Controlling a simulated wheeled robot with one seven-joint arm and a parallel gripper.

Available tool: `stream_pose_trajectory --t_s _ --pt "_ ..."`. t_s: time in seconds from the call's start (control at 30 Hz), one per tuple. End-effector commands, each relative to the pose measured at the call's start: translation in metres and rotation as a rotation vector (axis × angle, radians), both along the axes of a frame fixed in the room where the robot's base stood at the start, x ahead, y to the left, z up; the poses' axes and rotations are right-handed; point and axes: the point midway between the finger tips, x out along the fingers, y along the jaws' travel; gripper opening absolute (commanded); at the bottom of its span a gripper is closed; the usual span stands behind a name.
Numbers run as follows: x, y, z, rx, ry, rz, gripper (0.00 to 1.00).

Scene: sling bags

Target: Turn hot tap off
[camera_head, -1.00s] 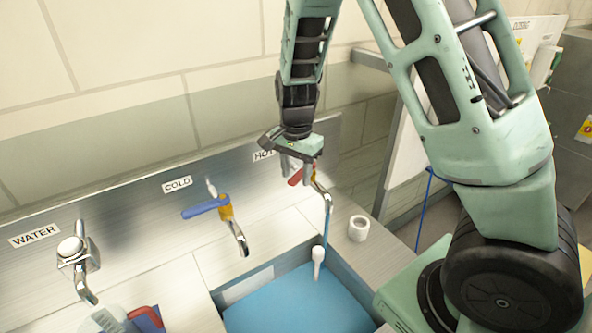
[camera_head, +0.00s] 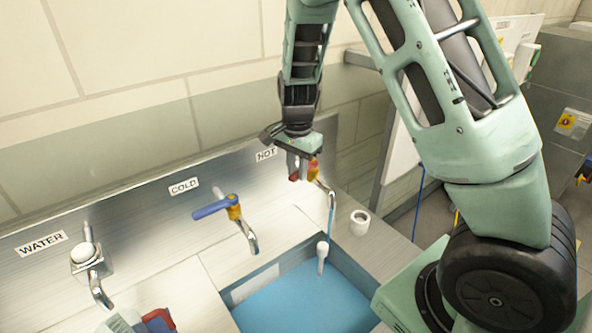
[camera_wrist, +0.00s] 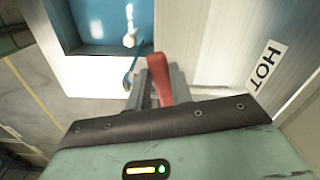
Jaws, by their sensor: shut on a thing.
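The hot tap (camera_head: 322,184) sticks out from the metal back panel under the HOT label (camera_head: 266,154), at the right end of the row. Its red lever handle (camera_wrist: 161,72) lies between my fingers in the wrist view. My gripper (camera_head: 303,172) is shut on the handle, reaching down from above. It also shows in the wrist view (camera_wrist: 158,88). A thin blue stream (camera_head: 331,215) hangs below the hot spout, above the basin. My gripper and wrist hide part of the handle and the tap base in the head view.
The cold tap (camera_head: 236,212) with a blue lever stands to the left, and a water tap (camera_head: 89,258) farther left. Blue water fills the sink basin (camera_head: 275,266), where a white upright piece (camera_head: 322,254) stands. A white ring (camera_head: 359,221) sits on the right counter.

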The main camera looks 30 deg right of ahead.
Motion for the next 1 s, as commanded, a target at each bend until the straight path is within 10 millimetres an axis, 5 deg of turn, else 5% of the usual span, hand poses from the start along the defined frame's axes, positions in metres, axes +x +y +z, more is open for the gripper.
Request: stream_pose_trajectory --t_s 0.43,0.77,0.8,0.87,1.0 --pt "0.018 0.003 0.003 -0.001 -0.002 -0.251 0.0" --pt "0.02 0.003 0.002 0.0 -0.005 -0.275 0.0" --pt "0.02 0.003 0.002 0.0 -0.005 -0.275 0.27" --pt "0.02 0.003 0.001 0.0 -0.005 -0.275 0.44" --pt "0.019 0.003 0.001 0.0 -0.003 -0.273 0.44"
